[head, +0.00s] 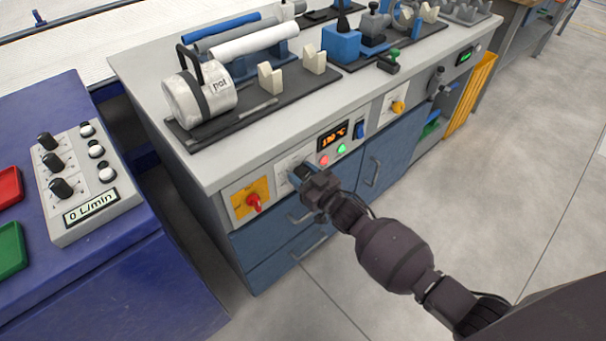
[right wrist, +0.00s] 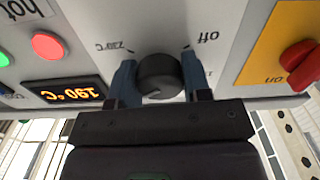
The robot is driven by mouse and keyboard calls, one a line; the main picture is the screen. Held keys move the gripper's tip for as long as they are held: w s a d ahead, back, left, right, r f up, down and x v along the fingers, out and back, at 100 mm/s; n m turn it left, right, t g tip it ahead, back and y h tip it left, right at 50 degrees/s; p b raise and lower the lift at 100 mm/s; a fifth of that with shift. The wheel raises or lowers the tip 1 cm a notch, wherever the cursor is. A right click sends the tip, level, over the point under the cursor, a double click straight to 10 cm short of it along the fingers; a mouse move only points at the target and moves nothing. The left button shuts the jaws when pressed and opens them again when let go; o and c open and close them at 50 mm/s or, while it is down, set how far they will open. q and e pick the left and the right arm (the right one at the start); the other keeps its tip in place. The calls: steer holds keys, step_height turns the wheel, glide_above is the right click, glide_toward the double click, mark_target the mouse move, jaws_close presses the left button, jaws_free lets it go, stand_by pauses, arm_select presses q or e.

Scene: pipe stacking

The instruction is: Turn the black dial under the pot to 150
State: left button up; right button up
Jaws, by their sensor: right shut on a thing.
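My right gripper (right wrist: 159,84) is shut on the dial, one blue finger on each side. In the head view my right gripper (head: 300,175) covers most of the dial. The white pot (head: 205,97), labelled "pot" and with a black handle, lies on a dark tray on the bench top above. The orange display (head: 333,136) beside the dial seems to read 190 °C; it shows upside down in the right wrist view (right wrist: 67,91). My left gripper is not in view.
A red switch on a yellow plate (head: 252,202) is close left of the dial. Red (head: 323,161) and green (head: 341,149) buttons are close right. Blue drawers with handles (head: 307,248) are below. A blue cabinet with a flow panel (head: 88,181) stands left.

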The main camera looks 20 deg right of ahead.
steer(key=n, duration=0.9)
steer(key=shift+n, duration=1)
steer(key=o, duration=0.7)
steer(key=shift+c, duration=0.2)
steer(key=shift+o, duration=1.4)
steer(key=shift+s, duration=0.1)
